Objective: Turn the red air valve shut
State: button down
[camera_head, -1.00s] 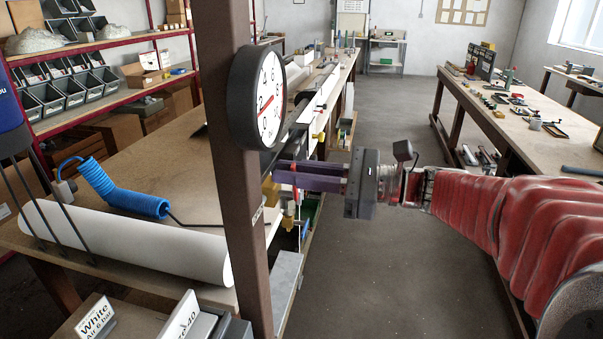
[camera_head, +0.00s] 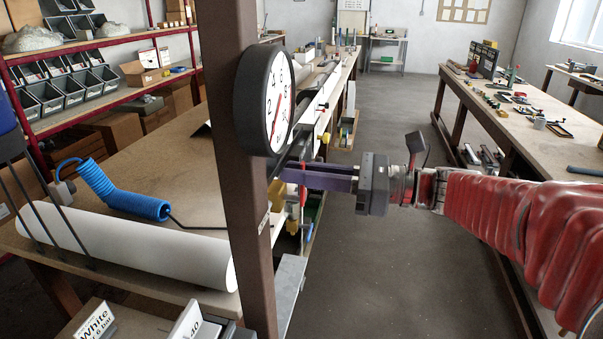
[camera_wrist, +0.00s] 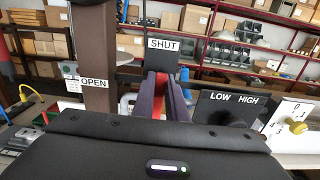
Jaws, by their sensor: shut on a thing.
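My gripper (camera_wrist: 160,98) is shut on the red valve handle (camera_wrist: 160,83), whose red edge shows between the two purple fingers in the wrist view. The fingers point at the white SHUT label (camera_wrist: 163,44), just beyond them. The OPEN label (camera_wrist: 94,83) is to the left, on the brown post. In the head view my gripper (camera_head: 288,174) reaches leftward behind the post, at the bench's edge. The handle is mostly hidden by the fingers there, and the valve body cannot be made out clearly.
A round dial gauge (camera_head: 268,100) on the brown post (camera_head: 232,130) stands close before my gripper. A LOW/HIGH panel (camera_wrist: 228,106) with a yellow knob (camera_wrist: 298,127) beside it is at right in the wrist view. The aisle floor (camera_head: 400,270) is clear.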

jog(key=shift+f, duration=0.35)
jog(key=c, duration=2)
grip_release()
jog(key=shift+w+d, duration=0.1)
jog(key=shift+o, duration=1.2)
jog(key=shift+r, duration=0.25)
jog(key=s+d, duration=0.2)
jog(key=d, duration=1.1)
jog(key=shift+d, duration=0.3)
jog(key=shift+f, duration=0.1)
